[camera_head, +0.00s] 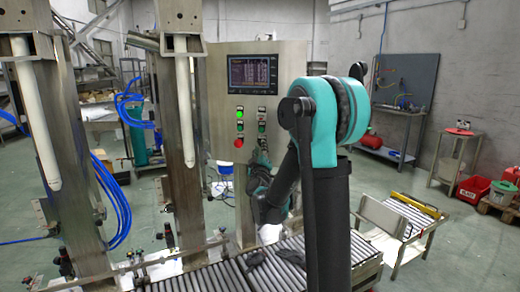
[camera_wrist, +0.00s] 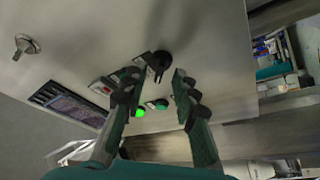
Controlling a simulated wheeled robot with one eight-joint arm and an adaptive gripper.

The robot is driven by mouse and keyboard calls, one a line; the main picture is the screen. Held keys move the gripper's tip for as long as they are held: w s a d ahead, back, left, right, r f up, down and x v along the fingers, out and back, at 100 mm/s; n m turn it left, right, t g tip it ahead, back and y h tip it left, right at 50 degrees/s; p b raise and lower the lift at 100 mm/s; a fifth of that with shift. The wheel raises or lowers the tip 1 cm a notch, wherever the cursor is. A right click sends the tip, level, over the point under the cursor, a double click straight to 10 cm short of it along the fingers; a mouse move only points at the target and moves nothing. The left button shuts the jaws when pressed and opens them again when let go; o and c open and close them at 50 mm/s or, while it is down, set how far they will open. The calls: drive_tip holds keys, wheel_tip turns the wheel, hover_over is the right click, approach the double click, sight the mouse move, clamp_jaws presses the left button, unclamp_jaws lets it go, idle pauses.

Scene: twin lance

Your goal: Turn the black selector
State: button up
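The black selector (camera_wrist: 160,62) is a dark knob on the metal panel, seen in the wrist view just beyond and between my fingertips. My gripper (camera_wrist: 153,80) is open, one finger to each side of the selector's line, with a visible gap between them. I cannot tell whether either finger touches the knob. In the head view my gripper (camera_head: 262,160) is at the lower right of the control panel (camera_head: 217,90), and my arm and gripper hide the selector there.
A lit green button (camera_wrist: 139,113) and a darker green one (camera_wrist: 162,104) sit close to my fingers. A red button (camera_head: 239,142) and a screen (camera_head: 252,74) are on the panel. A metal key-like handle (camera_wrist: 25,46) protrudes at left. A roller conveyor (camera_head: 215,278) lies below.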

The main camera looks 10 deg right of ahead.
drive_tip(key=shift+w+r, duration=0.15)
drive_tip(key=shift+w, duration=0.3)
clamp_jaws()
drive_tip(key=shift+m, duration=0.4)
drive_tip(key=shift+w+a+m+g+h, duration=0.1)
drive_tip(key=shift+m+g+h, duration=1.2)
drive_tip(key=shift+m, duration=2.8)
drive_tip(key=shift+s+a+m+g+h, duration=0.1)
drive_tip(key=shift+m+g+h, duration=0.25)
drive_tip(key=shift+m+h, duration=2.85)
drive_tip(key=shift+w+a+m+g+h, duration=0.1)
drive_tip(key=shift+m+g+h, duration=0.75)
drive_tip(key=shift+m, duration=4.15)
